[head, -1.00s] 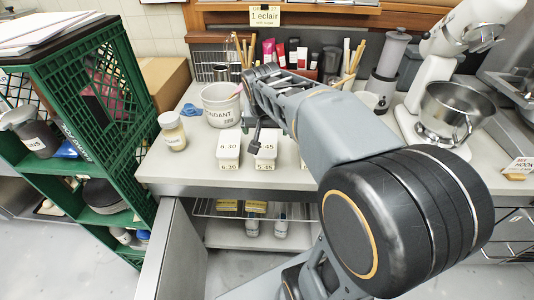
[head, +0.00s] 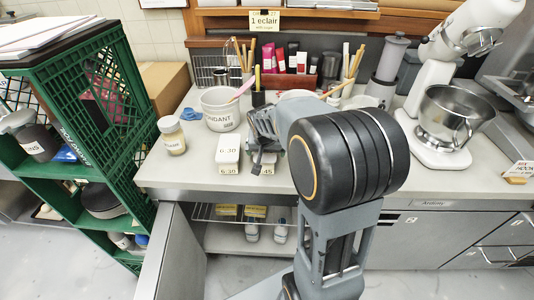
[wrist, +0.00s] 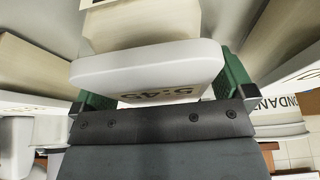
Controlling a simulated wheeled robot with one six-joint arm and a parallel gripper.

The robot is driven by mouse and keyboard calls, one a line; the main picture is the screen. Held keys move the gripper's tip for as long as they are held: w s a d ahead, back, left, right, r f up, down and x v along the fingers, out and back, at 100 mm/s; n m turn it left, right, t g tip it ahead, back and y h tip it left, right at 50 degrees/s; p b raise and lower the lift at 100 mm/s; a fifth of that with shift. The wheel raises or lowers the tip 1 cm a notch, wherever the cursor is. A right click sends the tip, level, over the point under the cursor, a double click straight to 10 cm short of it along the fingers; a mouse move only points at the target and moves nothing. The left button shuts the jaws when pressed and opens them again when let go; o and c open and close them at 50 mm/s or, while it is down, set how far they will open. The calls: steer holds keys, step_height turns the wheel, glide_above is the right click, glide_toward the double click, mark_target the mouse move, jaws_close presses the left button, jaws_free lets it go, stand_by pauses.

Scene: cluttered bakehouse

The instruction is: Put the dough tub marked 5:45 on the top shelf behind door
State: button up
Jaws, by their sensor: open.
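The white dough tub marked 5:45 (wrist: 150,66) stands on the counter and fills the middle of the wrist view, its marking upside down. In the head view my gripper (head: 262,142) hides most of it; its front label (head: 267,171) shows below. My gripper is open, with a green-padded finger on each side of the tub's lid in the wrist view (wrist: 165,88). Whether the pads touch it I cannot tell. The cabinet door (head: 172,262) below the counter stands open. Behind it the wire top shelf (head: 205,212) shows, with yellow labels towards its front.
A similar tub marked 6:30 (head: 228,150) stands close to the left of the 5:45 tub. A fondant bucket (head: 220,112) and a lidded jar (head: 172,138) stand behind and left. White-capped containers (head: 252,233) stand lower in the cabinet. A green crate rack (head: 85,150) stands left.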

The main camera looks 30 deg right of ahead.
steer(key=shift+w+d+f, duration=0.1)
steer(key=shift+w+f, duration=0.05)
steer(key=shift+f, duration=0.25)
steer(key=shift+f, duration=0.1)
steer(key=c, duration=1)
steer(key=shift+c, duration=0.8)
